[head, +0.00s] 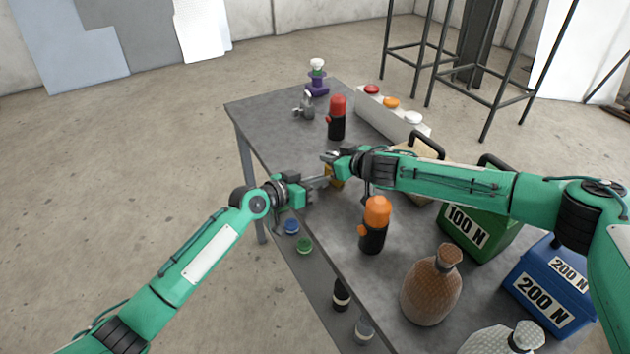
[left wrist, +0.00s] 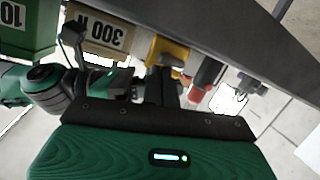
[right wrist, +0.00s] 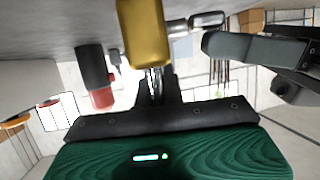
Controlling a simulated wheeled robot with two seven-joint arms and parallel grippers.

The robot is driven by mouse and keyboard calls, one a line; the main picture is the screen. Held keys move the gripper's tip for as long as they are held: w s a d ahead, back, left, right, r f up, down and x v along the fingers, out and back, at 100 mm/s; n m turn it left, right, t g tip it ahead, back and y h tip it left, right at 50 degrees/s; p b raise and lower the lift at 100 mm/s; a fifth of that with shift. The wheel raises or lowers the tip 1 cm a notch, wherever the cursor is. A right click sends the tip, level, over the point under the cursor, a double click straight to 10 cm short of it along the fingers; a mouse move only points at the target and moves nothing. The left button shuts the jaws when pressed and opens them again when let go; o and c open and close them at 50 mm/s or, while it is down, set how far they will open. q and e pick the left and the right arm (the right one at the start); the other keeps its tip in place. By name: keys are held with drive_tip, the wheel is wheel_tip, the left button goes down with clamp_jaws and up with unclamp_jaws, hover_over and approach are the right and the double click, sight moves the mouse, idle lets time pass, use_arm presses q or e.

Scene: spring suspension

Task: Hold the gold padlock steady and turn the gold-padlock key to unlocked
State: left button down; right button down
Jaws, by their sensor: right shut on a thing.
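The gold padlock (head: 338,180) is near the table's left edge, between my two grippers. It is a yellow body in the left wrist view (left wrist: 165,52) and fills the top middle of the right wrist view (right wrist: 145,32). My right gripper (head: 335,158) is shut on the padlock. A small silver metal part (right wrist: 195,23) sticks out of the padlock's side; whether it is the key or its lock cylinder is unclear. My left gripper (head: 318,183) points at the padlock, its dark finger close to the silver part. Its jaw gap is hard to read, and contact is unclear.
A red-topped black canister (head: 337,118) stands behind the grippers, and an orange-topped one (head: 374,225) in front. A brown bottle (head: 432,287), green weight (head: 480,235) and blue weight (head: 550,285) fill the right side. A button box (head: 393,115) stands at the back.

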use_arm(q)
drive_tip(key=shift+s+f, duration=0.2)
drive_tip(key=shift+f, duration=0.35)
use_arm(e)
drive_tip(key=shift+f, duration=0.1)
use_arm(q)
wheel_tip(320, 180, up, 5)
drive_tip(key=shift+f, duration=0.15)
use_arm(e)
drive_tip(key=shift+d+f, duration=0.1)
use_arm(q)
drive_tip(key=v, duration=0.9)
drive_tip(key=shift+s+a+r, duration=0.15)
drive_tip(key=shift+s+r, duration=0.2)
use_arm(e)
drive_tip(key=c, duration=1.4)
unclamp_jaws()
drive_tip(key=shift+c, duration=0.2)
